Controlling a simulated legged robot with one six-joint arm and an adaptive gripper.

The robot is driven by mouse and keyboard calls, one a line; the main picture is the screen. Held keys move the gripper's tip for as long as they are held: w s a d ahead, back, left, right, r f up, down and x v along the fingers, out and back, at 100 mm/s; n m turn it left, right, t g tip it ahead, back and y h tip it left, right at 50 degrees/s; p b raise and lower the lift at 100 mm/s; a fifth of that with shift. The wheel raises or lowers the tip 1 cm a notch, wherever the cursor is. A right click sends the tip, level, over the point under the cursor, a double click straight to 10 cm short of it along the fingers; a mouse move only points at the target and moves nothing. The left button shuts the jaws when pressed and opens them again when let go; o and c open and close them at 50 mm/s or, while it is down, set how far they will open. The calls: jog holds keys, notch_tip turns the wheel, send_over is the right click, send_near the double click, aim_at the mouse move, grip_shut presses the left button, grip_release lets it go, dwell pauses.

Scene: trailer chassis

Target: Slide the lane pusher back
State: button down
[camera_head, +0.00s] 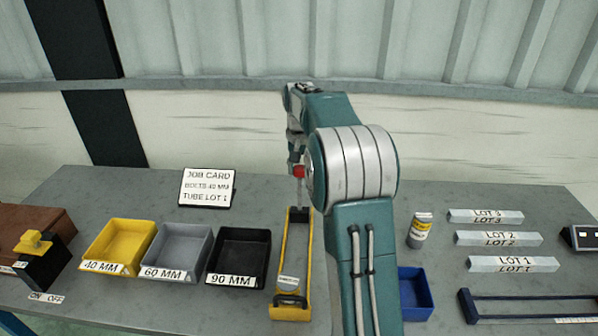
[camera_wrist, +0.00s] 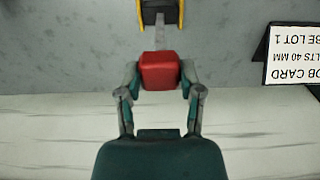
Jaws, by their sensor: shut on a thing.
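The lane pusher shows as a red knob (camera_head: 298,171) on a pale rod, with a black block (camera_head: 299,214) at the far end of a narrow yellow lane (camera_head: 278,262). In the wrist view the red knob (camera_wrist: 160,72) sits between the two fingers of my gripper (camera_wrist: 160,75), which is shut on it. The rod (camera_wrist: 159,28) runs from the knob to the black block (camera_wrist: 157,10) between yellow rails. In the head view my gripper (camera_head: 298,160) is partly hidden by my arm. The lane's right side is close beside my arm.
Left of the lane stand yellow (camera_head: 118,245), grey (camera_head: 178,250) and black (camera_head: 240,255) bins. A job card (camera_head: 208,187) stands behind them. On the right are a small cylinder (camera_head: 419,230), a blue bin (camera_head: 414,293), lot bars (camera_head: 514,264) and a dark blue frame (camera_head: 468,305).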

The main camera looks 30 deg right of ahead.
jog(key=shift+w, duration=0.2)
jog(key=shift+c, duration=1.2)
grip_release()
jog(key=shift+w+d, duration=0.1)
notch_tip(320, 180, up, 12)
